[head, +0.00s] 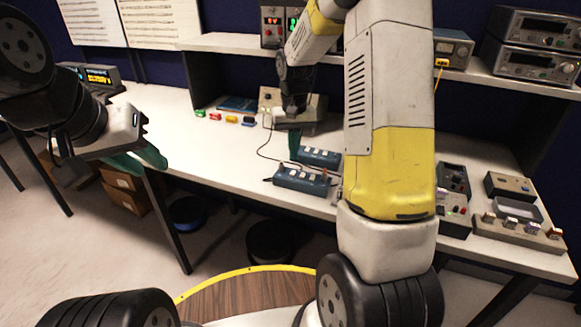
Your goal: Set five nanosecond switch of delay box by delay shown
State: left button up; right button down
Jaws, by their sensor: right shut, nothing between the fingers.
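Two blue boxes with pale switches on top, which look like delay boxes, lie on the white bench: a front one (302,181) and one behind it (320,158). Single switches and their positions are too small to read. My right gripper (294,154) reaches down with green fingertips shut and empty, just left of the rear box and above the front box; I cannot tell whether it touches either. My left gripper (150,160), with green fingers, hangs off the bench's front left edge, away from the boxes; its opening is unclear.
A dark cable (268,150) runs on the bench by the boxes. Small coloured connectors (231,119) lie behind. Red and green displays (275,21) stand on the shelf, digits unreadable. Control boxes (453,178) and a connector block (518,230) stand right. My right arm hides the middle.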

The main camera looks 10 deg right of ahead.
aim_at(294, 171)
notch_tip(294, 171, up, 4)
jog(key=shift+f, duration=0.1)
dwell(0.4)
jog(key=s+r+t, duration=0.2)
jog(key=s+r, duration=0.2)
jog(key=s, duration=0.4)
jog(key=s+a+r+n+t+y, duration=0.1)
jog(key=s+r+t, duration=0.1)
jog(key=s+r, duration=0.3)
jog(key=s+a+r+t+y, duration=0.1)
jog(key=s+r, duration=0.3)
jog(key=s, duration=0.7)
jog(key=shift+s+r+t, duration=0.15)
jog(key=shift+r+t, duration=0.1)
jog(key=shift+t, duration=0.35)
jog(key=shift+a, duration=0.1)
